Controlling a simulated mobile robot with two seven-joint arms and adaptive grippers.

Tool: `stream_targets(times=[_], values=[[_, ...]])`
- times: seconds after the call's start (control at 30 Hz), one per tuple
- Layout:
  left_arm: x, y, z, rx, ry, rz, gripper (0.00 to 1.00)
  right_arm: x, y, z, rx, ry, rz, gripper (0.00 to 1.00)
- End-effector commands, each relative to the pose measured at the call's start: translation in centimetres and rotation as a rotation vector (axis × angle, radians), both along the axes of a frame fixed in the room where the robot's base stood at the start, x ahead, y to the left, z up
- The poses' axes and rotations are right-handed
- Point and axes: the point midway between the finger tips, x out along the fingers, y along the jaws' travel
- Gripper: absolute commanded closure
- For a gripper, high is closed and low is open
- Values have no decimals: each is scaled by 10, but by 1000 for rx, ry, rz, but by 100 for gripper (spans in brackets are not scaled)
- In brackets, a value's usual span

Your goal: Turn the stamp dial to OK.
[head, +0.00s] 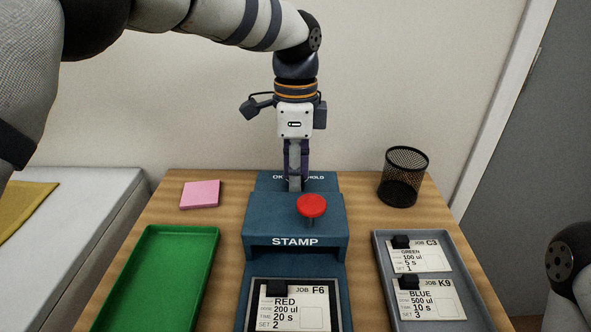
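The blue stamp machine (295,220) stands at the middle of the table, with a red button (311,206) on top. Its raised back panel (328,186) carries the words OK at left and HOLD at right, partly covered. My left gripper (295,186) points straight down at this panel, between the two words. Its fingers are close together around a narrow grey piece, which looks like the dial's handle. The dial's face and pointer are hidden, so its setting cannot be read. My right gripper is out of view; only a part of that arm shows at the right edge.
A job card F6 (313,315) lies in front of the stamp. A green tray (152,280) is empty at left. A grey tray (385,290) at right holds cards C3 and K9. A pink pad (200,194) and black mesh cup (402,177) stand farther back.

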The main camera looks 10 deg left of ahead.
Motion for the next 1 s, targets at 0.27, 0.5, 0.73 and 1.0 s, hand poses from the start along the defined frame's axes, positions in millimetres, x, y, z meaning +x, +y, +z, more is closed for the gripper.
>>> stream_targets(times=[0.27,0.5,0.73,1.0], values=[[0,0,0,0,0,0,100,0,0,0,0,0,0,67],[0,0,1,0,0,9,100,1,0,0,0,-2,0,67],[0,0,2,0,-2,97,100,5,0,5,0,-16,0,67],[-1,0,3,0,-3,323,100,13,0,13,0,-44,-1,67]])
